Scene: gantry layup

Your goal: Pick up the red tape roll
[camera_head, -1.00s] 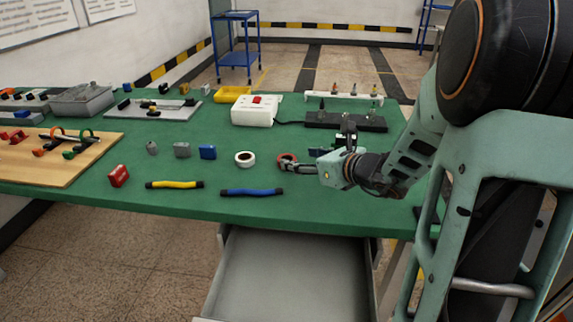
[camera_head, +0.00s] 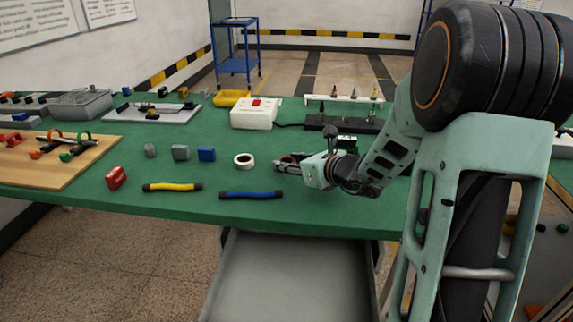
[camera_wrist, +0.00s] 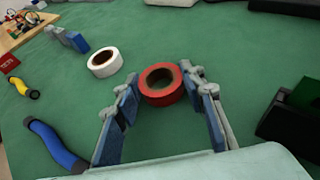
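The red tape roll (camera_wrist: 149,93) lies flat on the green table between the tips of my gripper (camera_wrist: 160,82) in the wrist view. The blue-padded fingers are spread, one on each side of the roll. They are very close to its sides; I cannot tell whether either touches. In the head view the roll (camera_head: 284,157) is partly hidden behind my gripper (camera_head: 282,165), which is low over the table.
A white tape roll (camera_head: 244,160) lies just left of the red one. A blue-handled tool (camera_head: 250,194) and a yellow-handled tool (camera_head: 172,187) lie near the front edge. A black block (camera_wrist: 290,125) is right of my gripper. A white box (camera_head: 252,115) stands behind.

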